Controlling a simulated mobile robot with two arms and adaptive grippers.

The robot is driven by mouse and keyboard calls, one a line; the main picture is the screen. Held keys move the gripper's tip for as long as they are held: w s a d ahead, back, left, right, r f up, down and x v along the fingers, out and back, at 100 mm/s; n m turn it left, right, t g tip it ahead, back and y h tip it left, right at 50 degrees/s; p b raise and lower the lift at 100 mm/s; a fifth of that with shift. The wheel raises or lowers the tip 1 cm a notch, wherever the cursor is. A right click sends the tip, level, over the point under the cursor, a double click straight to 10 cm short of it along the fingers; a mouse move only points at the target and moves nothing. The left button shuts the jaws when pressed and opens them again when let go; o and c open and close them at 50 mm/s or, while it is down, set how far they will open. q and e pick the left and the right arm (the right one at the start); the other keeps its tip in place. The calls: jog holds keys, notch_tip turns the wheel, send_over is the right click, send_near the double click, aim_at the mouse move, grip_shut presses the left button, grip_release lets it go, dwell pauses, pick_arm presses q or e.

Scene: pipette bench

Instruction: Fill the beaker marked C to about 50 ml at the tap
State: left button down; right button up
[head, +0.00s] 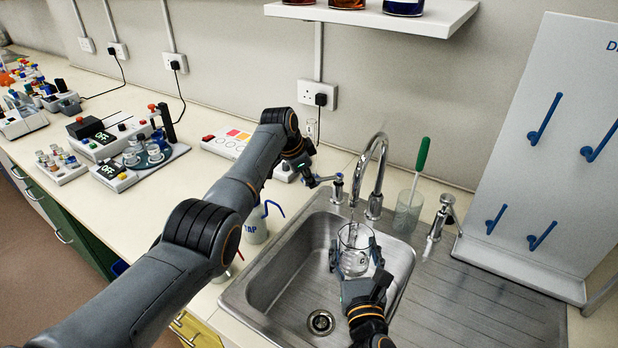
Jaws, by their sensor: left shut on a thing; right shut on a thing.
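The clear glass beaker (354,238) is upright over the sink, under the tap's spout (377,160). My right gripper (357,262) is shut on it from the front. A small dark mark shows on the glass, too small to read surely. A thin pale line below the spout looks like water running into the beaker; the level inside is hard to tell. My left gripper (322,181) is shut on the left tap handle (338,190), beside the spout.
The steel sink (280,262) has a drain (321,321) below the beaker. A glass with a green-handled brush (408,206) and a second tap handle (441,216) stand to the right. A drying rack (545,75) rises behind the ribbed drainboard (470,300). A wash bottle (256,228) stands left of the sink.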

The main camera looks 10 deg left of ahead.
pick_arm(q)
jog(key=shift+s+d+n+t+y, duration=0.15)
jog(key=shift+s+d+n+y, duration=0.55)
jog(key=shift+n, duration=0.55)
jog(key=shift+s+d+n+t+y, duration=0.1)
jog(key=shift+s+d+n+y, duration=0.3)
jog(key=shift+d+n, duration=0.65)
jog(key=shift+s+d+n+t+y, duration=0.15)
jog(key=shift+s+d+n+y, duration=0.4)
jog(key=shift+n, duration=0.85)
jog(key=shift+s, duration=0.15)
jog(key=c, duration=1.4)
grip_release()
jog(key=shift+d, duration=0.1)
jog(key=shift+o, duration=0.2)
jog(key=v, duration=1.2)
jog(key=shift+a, duration=0.25)
